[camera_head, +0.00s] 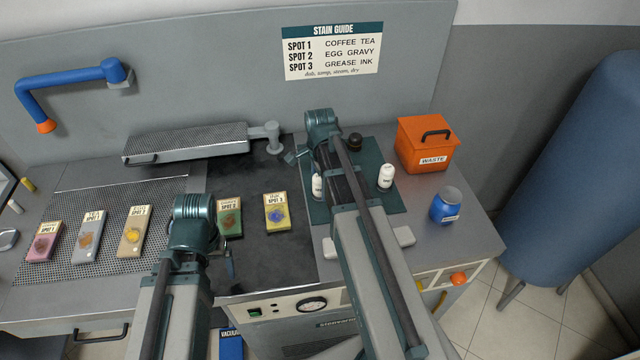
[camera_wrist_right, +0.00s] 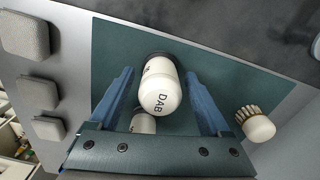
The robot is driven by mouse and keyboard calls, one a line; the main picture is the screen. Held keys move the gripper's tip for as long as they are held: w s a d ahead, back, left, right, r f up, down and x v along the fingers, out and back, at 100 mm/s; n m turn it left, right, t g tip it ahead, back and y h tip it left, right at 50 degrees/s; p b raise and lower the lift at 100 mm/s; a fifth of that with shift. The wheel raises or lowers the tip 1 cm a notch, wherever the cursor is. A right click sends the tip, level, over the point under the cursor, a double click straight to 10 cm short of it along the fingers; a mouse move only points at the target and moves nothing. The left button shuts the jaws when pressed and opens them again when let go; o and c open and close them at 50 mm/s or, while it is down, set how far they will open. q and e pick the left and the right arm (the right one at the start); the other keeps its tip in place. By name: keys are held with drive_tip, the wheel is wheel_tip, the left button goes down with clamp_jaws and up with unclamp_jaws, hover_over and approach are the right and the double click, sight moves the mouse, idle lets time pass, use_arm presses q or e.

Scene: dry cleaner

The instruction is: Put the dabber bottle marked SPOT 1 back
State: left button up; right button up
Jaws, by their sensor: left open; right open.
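Two white dabber bottles stand on the dark teal mat (camera_head: 388,204). One white bottle (camera_head: 317,187) is near the mat's left edge, the other white bottle (camera_head: 386,177) toward its right. Their spot numbers are not readable. In the right wrist view a bottle marked DAB (camera_wrist_right: 160,99) appears between the spread fingers of my right gripper (camera_wrist_right: 159,73); contact cannot be told. A second bottle (camera_wrist_right: 143,124) shows partly behind it. My right gripper is open over the mat; my arm hides part of the mat. My left gripper (camera_head: 229,262) is open and empty near the dark board.
A brush (camera_wrist_right: 257,124) stands on the mat. An orange waste bin (camera_head: 424,148) and blue jar (camera_head: 446,206) stand to the right. Fabric swatches, including a yellow one (camera_head: 277,212), lie to the left. A stain guide (camera_head: 332,52) hangs on the back panel.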

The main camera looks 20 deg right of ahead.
use_arm(q)
drive_tip(key=shift+r, duration=0.15)
use_arm(e)
drive_tip(key=shift+r, duration=0.1)
use_arm(q)
wheel_tip(320, 180, up, 12)
drive_tip(key=p, duration=1.2)
use_arm(e)
wheel_tip(320, 180, up, 12)
drive_tip(key=shift+r, duration=0.1)
use_arm(q)
wheel_tip(320, 180, down, 12)
drive_tip(key=b, duration=1.2)
use_arm(e)
wheel_tip(320, 180, down, 12)
drive_tip(key=shift+f, duration=0.15)
